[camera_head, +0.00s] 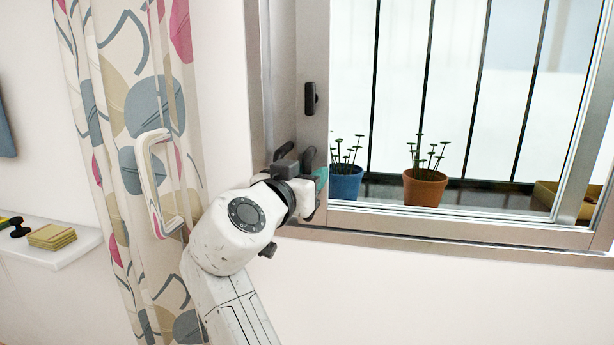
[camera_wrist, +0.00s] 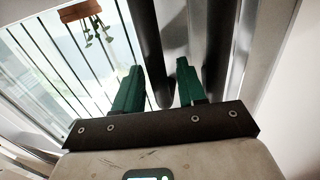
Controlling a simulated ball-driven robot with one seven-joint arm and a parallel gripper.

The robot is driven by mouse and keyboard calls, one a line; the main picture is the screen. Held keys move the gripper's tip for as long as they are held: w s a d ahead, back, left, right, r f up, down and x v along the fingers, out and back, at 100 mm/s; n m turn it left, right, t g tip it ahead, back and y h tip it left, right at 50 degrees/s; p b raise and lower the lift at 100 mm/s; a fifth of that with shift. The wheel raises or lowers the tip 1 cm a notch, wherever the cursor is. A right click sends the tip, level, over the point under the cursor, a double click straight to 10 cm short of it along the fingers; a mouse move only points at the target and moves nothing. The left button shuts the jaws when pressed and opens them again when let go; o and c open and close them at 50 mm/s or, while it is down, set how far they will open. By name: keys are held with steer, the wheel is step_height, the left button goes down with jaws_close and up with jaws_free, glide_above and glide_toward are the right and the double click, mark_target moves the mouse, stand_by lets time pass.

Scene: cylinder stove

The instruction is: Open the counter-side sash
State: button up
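The window sash (camera_head: 314,130) has a pale metal frame, with a small black latch or pull (camera_head: 310,98) on its left upright. My gripper (camera_head: 312,182) is at the lower part of that upright, below the black piece. One teal fingertip shows against the frame in the head view. In the wrist view, my gripper (camera_wrist: 158,88) has its two green fingers spread apart. A dark upright bar (camera_wrist: 150,45) shows between and beyond them. I cannot tell whether the fingers touch the frame.
Behind the glass stand a blue pot (camera_head: 345,183) and an orange pot (camera_head: 424,188) with plants, before dark vertical bars. A patterned curtain (camera_head: 145,100) and a white loop handle (camera_head: 155,185) are at left. A white shelf (camera_head: 60,250) holds small items. The wall below the window is clear.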

steer(key=v, duration=1)
steer(key=shift+s+a, duration=0.15)
steer(key=shift+s, duration=0.2)
steer(key=s+d+f+n+g+y, duration=0.1)
steer(key=d+f+g, duration=0.1)
steer(key=d+f, duration=0.6)
steer(key=d+f+n+g, duration=0.1)
steer(key=d+f+g, duration=0.25)
steer(key=f, duration=0.75)
steer(key=s+d+f+n+g+y, duration=0.1)
steer(key=s+d+f+g, duration=0.1)
steer(key=s+d+f, duration=0.55)
steer(key=s+d+f+g+y, duration=0.1)
steer(key=s+d+f+g, duration=0.3)
steer(key=f, duration=0.6)
steer(key=s+d+f+n+g+y, duration=0.15)
steer(key=s+f, duration=0.25)
steer(key=s, duration=0.4)
steer(key=s+d+f+g+y, duration=0.1)
steer(key=s+d+f+y, duration=0.2)
steer(key=s, duration=0.6)
steer(key=s+d+f+n+g+y, duration=0.15)
steer(key=s+f, duration=0.25)
steer(key=s, duration=0.4)
step_height(320, 180, up, 12)
steer(key=m+h+p, duration=0.1)
steer(key=p, duration=1.2)
steer(key=shift+w, duration=0.2)
